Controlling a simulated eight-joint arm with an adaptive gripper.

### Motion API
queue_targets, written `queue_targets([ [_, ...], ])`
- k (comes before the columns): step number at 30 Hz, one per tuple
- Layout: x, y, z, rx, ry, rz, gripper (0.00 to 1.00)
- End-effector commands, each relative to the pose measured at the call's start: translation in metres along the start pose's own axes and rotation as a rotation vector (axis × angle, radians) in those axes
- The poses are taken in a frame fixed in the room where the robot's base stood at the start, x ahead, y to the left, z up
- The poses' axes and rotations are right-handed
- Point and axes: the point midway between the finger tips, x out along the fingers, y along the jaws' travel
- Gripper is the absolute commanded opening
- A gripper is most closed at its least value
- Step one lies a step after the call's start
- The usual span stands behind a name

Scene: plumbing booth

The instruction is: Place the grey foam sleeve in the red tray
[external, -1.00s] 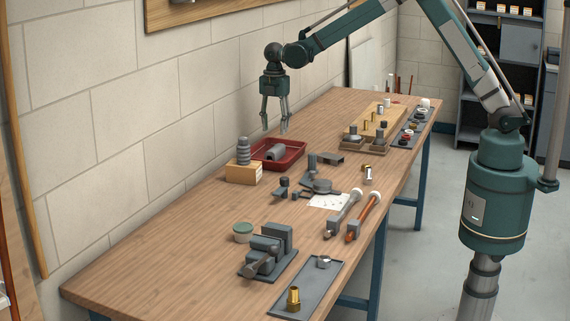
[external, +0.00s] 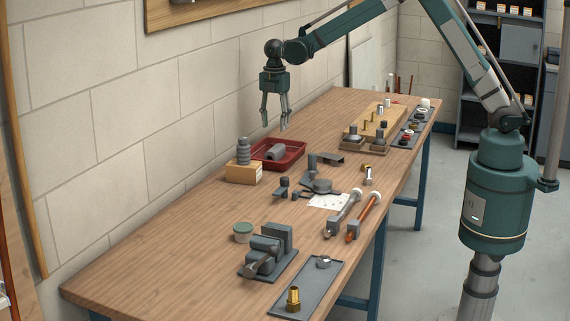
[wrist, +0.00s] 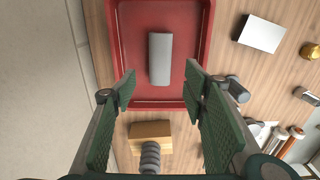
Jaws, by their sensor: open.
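The grey foam sleeve (external: 276,152) lies on its side inside the red tray (external: 299,160), near the wall on the bench. In the wrist view the sleeve (wrist: 160,60) rests on the tray floor, clear of the walls of the red tray (wrist: 120,50). My gripper (external: 273,125) hangs above the tray, pointing down, with its fingers apart and nothing between them. In the wrist view the open fingers of my gripper (wrist: 160,85) frame the near end of the tray, with the sleeve beyond the fingertips and apart from them.
A ribbed grey piece (external: 243,150) stands on a wooden block (external: 243,173) next to the tray. The bench front left is clear.

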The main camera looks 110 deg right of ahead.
Motion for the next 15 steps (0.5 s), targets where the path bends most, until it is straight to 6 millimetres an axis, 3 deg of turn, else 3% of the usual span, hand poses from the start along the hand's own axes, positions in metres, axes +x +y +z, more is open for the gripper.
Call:
queue_targets([
  [8,-0.013,-0.009,-0.014,0.013,0.001,0.012,0.43],
  [15,-0.048,-0.038,-0.049,0.057,0.007,0.047,0.43],
])
